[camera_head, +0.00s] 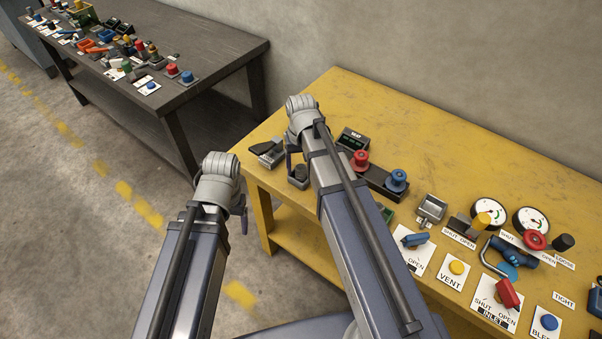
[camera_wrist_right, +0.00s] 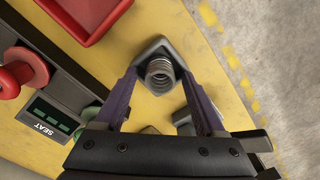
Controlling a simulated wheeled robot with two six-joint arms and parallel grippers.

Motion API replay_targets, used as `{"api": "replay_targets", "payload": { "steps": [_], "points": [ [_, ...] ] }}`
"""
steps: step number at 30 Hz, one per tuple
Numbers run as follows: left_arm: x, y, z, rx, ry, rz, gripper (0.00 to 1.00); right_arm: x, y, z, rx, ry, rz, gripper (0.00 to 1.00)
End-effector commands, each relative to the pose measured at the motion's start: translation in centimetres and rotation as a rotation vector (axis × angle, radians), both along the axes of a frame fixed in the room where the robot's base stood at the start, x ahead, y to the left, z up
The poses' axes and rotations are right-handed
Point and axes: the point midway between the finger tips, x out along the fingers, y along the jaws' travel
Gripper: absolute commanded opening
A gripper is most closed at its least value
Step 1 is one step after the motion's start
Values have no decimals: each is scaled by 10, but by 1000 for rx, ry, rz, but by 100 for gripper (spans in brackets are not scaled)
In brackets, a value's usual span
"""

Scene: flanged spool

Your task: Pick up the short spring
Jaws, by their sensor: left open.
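The short spring (camera_wrist_right: 159,74) is a small grey coil standing in a grey angular holder (camera_wrist_right: 157,47) in the right wrist view. My right gripper (camera_wrist_right: 160,78) is open, with one purple finger on each side of the spring. I cannot tell whether the fingers touch it. In the head view the holder (camera_head: 298,183) appears by the yellow table's front left edge, and my right arm partly hides this area. My left gripper (camera_head: 242,213) is open and empty over the floor, left of the table; its wrist hides most of it.
On the yellow table (camera_head: 400,130), a SEAT display (camera_head: 353,138), a red knob (camera_head: 361,159) and a blue knob (camera_head: 396,181) stand right of the holder. A red tray (camera_wrist_right: 84,16) lies near the spring. Valves and gauges fill the right side. The table's back is clear.

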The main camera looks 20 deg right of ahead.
Motion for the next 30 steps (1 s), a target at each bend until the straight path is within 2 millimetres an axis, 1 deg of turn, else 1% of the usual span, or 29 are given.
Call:
{"api": "replay_targets", "payload": {
  "steps": [1, 2, 18, 30],
  "points": [
    [0, 0, 0, 0, 0, 0, 75, 0, 0, 0, 0, 0, 0, 65],
    [0, 0, 0, 0, 0, 0, 75, 0, 0, 0, 0, 0, 0, 62],
    [0, 0, 0, 0, 0, 0, 75, 0, 0, 0, 0, 0, 0, 1],
    [0, 0, 2, 0, 0, 0, 75, 0, 0, 2, 0, 0, 0, 0]
  ]
}}
